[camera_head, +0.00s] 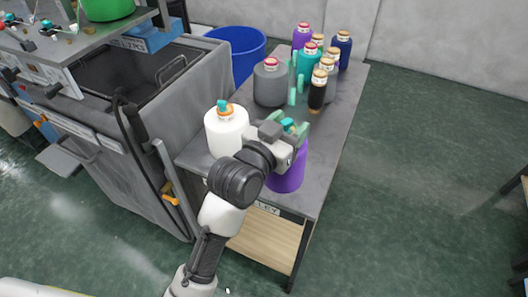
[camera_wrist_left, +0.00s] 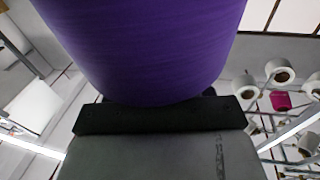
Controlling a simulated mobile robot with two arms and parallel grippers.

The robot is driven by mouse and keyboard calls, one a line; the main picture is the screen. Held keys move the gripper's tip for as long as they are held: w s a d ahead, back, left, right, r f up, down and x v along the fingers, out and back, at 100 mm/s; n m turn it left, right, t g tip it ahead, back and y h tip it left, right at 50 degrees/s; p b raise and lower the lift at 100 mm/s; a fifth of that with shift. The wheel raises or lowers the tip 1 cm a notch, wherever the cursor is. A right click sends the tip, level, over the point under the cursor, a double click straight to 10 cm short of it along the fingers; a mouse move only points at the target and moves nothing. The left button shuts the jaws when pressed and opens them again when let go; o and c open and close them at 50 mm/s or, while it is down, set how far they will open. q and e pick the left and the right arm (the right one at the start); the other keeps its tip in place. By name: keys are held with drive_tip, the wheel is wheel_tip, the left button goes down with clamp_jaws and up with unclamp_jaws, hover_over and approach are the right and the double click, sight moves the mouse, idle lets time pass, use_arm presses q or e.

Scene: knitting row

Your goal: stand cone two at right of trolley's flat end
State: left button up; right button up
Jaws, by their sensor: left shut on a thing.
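My left gripper (camera_head: 289,143) is shut on a purple cone (camera_head: 288,173) with a teal and orange top. The cone looks upright over the near right part of the grey trolley (camera_head: 335,150); I cannot tell whether its base touches the top. In the left wrist view the purple cone (camera_wrist_left: 150,45) fills the upper middle, against the dark gripper pad. A white cone (camera_head: 226,132) with a teal and orange top stands to its left at the trolley's near end. My right gripper is not in view.
A grey cone (camera_head: 270,85), teal upright pegs (camera_head: 292,95) and several smaller coloured cones (camera_head: 318,90) stand on the trolley's far half. A knitting machine (camera_head: 150,130) borders the left side, with a blue bin (camera_head: 240,50) behind. Green floor (camera_head: 430,180) is clear at right.

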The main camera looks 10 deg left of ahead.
use_arm(q)
drive_tip(key=shift+w+d+f, duration=0.2)
drive_tip(key=shift+w+d, duration=0.05)
drive_tip(key=shift+w, duration=0.3)
drive_tip(key=w+f, duration=1)
drive_tip(key=shift+w+d+f, duration=0.2)
drive_tip(key=shift+w+d, duration=0.1)
drive_tip(key=shift+f, duration=0.15)
drive_tip(key=o, duration=1.4)
